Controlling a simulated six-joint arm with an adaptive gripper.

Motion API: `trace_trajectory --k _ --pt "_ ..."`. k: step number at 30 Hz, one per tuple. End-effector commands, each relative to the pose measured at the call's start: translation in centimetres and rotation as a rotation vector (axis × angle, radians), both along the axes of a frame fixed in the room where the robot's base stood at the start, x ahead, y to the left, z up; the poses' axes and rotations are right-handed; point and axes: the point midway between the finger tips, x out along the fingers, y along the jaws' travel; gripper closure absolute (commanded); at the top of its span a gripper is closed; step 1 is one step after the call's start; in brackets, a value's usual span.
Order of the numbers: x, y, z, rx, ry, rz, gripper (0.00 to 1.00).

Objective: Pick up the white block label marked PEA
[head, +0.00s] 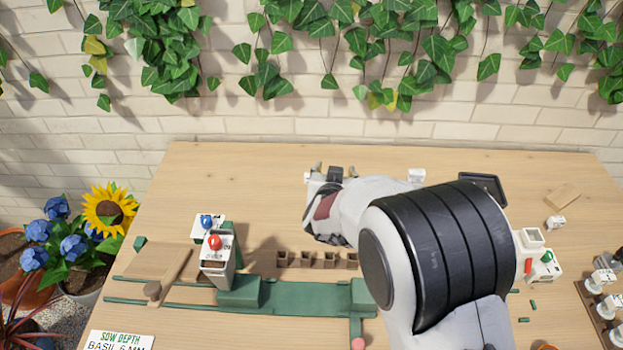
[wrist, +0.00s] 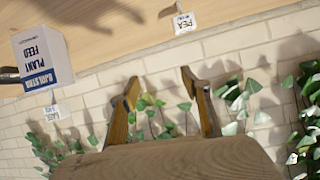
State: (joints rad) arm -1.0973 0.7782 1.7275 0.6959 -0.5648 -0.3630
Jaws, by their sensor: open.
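The white block label marked PEA (wrist: 185,23) shows near the top of the wrist view, on the wooden table close to its edge, with its lettering upside down. A small white block (head: 415,175) stands at the back of the table in the head view, just right of my arm; its lettering is too small to read there. My gripper (wrist: 164,88) is open and empty, its two fingers apart, and the PEA block is beyond and clear of them. In the head view my gripper (head: 335,170) is over the back of the table, left of that white block and partly hidden by my arm.
A PLANT FEED box (wrist: 42,60) is at the left of the wrist view, with another white label (wrist: 52,113) below it. A dark tray (head: 485,185) lies at the back right. Small brown pots (head: 305,259) stand mid-table. The brick wall rises behind the table.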

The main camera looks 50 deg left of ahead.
Motion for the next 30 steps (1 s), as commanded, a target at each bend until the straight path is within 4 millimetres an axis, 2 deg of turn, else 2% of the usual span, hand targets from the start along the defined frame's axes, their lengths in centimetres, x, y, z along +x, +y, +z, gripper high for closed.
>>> trace_trajectory --k 1,6,11,17,30 --pt "-1.0 1.0 -1.3 -0.005 -0.01 0.007 0.53" --pt "-3.2 3.2 -4.3 -0.011 -0.052 0.012 0.53" --pt "-4.6 4.2 -6.0 -0.013 -0.077 0.014 0.53" --pt "-5.1 4.6 -6.5 -0.013 -0.089 0.014 0.53" --pt "-4.6 4.8 -6.7 -0.015 -0.088 0.013 0.53"
